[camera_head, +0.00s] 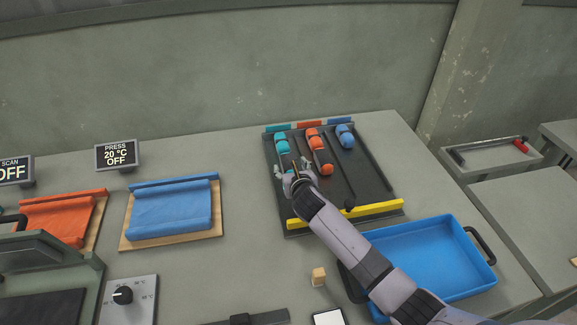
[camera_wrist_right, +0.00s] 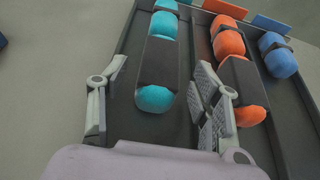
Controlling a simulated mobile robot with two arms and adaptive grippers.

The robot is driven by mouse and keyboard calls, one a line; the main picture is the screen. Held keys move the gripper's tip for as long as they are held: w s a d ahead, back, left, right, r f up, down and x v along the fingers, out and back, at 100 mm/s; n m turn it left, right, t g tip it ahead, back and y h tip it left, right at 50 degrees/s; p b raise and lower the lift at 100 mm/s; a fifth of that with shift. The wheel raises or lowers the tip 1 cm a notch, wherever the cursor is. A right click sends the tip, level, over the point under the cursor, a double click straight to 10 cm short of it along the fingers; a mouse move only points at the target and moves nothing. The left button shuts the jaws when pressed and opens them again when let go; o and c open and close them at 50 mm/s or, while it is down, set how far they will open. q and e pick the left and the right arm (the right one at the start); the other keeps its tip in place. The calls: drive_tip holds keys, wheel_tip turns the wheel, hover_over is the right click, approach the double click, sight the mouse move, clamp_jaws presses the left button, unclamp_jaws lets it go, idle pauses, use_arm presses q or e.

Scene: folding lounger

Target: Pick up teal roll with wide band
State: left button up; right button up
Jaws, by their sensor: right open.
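The teal roll with a wide dark band (camera_wrist_right: 155,97) lies lengthwise in the left lane of a dark tray (camera_head: 350,185). In the right wrist view my right gripper (camera_wrist_right: 161,72) is open, with one finger on either side of this roll. Gaps show between the fingers and the roll, the right one narrower. In the head view my right gripper (camera_head: 291,170) is over the left lane and hides most of the banded roll. Another teal roll (camera_head: 282,141) lies behind it in the same lane. My left gripper is not in view.
Orange rolls (camera_wrist_right: 229,42) lie in the middle lane, close to the right finger; a blue roll (camera_head: 345,137) lies in the right lane. A yellow bar (camera_head: 375,212) crosses the tray's front. A blue bin (camera_head: 455,225) stands front right. A wooden block (camera_head: 319,276) lies nearby.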

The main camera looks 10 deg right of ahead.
drive_tip(key=shift+w+f, duration=0.2)
drive_tip(key=shift+w, duration=0.3)
drive_tip(key=shift+c, duration=0.3)
drive_tip(key=c, duration=1.2)
